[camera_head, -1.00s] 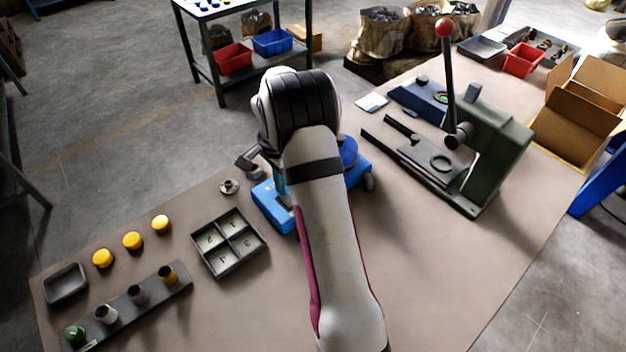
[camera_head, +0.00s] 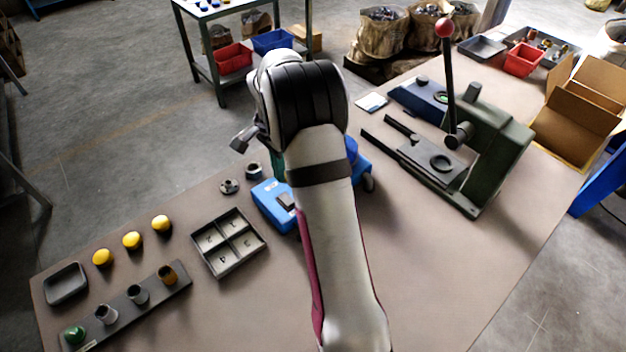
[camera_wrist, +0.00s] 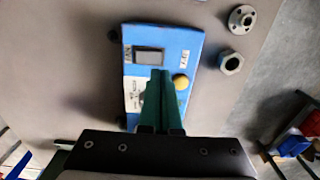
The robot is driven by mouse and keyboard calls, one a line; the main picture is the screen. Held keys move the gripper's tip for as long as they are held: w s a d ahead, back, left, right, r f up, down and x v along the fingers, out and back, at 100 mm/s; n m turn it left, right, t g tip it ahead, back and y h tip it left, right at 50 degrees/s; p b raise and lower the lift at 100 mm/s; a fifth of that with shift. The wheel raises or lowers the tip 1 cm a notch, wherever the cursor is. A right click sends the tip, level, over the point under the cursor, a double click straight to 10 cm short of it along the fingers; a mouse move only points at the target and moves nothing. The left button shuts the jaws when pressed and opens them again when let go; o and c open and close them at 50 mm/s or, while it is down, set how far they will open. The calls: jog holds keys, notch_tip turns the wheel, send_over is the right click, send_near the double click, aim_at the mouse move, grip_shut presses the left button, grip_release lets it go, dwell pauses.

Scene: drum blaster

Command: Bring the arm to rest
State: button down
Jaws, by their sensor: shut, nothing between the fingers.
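My gripper (camera_head: 278,168) is mostly hidden behind my arm in the head view; only a teal strip of finger shows. In the wrist view my gripper (camera_wrist: 162,78) has its green fingers together with nothing between them. It points over a blue box (camera_wrist: 165,62) with a dark switch and a yellow knob. The same blue box (camera_head: 268,206) stands partly behind my arm in the head view. The wrist view does not show clearly whether the fingers touch the box; in the head view they appear above it.
A flanged metal part (camera_head: 229,186) and a nut (camera_head: 254,170) lie left of the box. A numbered tray (camera_head: 262,246), yellow caps (camera_head: 132,240) and a holder with cups (camera_head: 184,284) are at left. A green lever press (camera_head: 500,150) stands at right. The front right table is clear.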

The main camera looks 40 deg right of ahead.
jog(key=shift+r, duration=0.15)
jog(key=s+a+r+n+y, duration=0.1)
jog(key=s+a+r+n, duration=0.3)
jog(key=s+a+r, duration=0.3)
jog(key=s+a+r+n, duration=0.3)
jog(key=s+a+r, duration=0.1)
jog(key=s+a, duration=0.45)
jog(key=s+a+n, duration=0.2)
jog(key=s+a, duration=0.1)
jog(key=s, duration=0.4)
jog(key=s+a+f+n, duration=0.1)
jog(key=s+a+n, duration=0.2)
jog(key=s, duration=0.4)
jog(key=shift+a+f+n+y, duration=0.15)
jog(key=shift+a+n+y, duration=0.15)
jog(key=shift+y, duration=0.1)
